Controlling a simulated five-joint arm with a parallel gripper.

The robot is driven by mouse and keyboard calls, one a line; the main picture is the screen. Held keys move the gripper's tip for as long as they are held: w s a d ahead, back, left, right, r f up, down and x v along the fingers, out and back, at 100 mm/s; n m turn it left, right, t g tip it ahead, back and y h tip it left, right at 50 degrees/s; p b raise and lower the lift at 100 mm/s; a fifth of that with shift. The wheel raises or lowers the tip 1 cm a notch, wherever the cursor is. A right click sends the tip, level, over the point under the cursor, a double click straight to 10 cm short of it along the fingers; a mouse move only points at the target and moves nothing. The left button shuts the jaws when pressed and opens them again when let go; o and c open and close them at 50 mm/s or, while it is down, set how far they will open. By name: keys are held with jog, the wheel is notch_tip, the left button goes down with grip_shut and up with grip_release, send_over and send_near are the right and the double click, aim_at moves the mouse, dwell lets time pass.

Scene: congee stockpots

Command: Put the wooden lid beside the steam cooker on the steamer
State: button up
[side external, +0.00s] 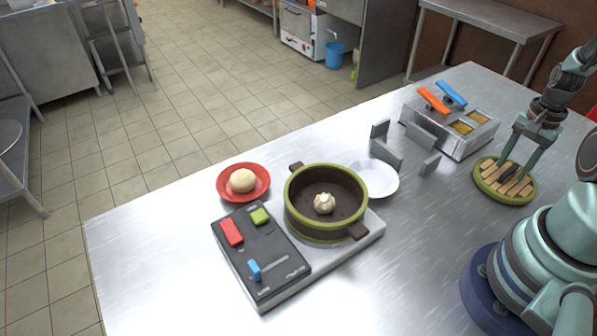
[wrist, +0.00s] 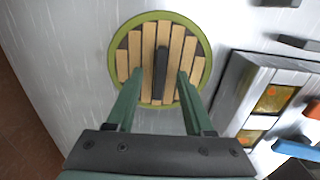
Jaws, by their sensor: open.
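The round wooden lid (side external: 487,184) with light slats, a green rim and a dark bar handle lies flat on the steel table at the right. It also shows in the wrist view (wrist: 192,55). My gripper (side external: 514,170) is open over the lid. In the wrist view its fingertips (wrist: 160,75) stand on either side of the handle (wrist: 161,60), with gaps between. The steamer (side external: 318,230), a dark pot with a green rim and brown side handles, sits open on the steam cooker (side external: 278,252). A pale bun (side external: 324,204) lies inside it.
A red plate (side external: 222,185) with a dough ball (side external: 243,180) is left of the steamer. A white plate (side external: 378,180) and grey upright blocks (side external: 386,150) stand between steamer and lid. A metal tray unit (side external: 463,142) with orange and blue handles is behind the lid.

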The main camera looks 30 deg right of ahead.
jog(key=shift+f, duration=0.3)
grip_shut()
jog(key=shift+r, duration=0.1)
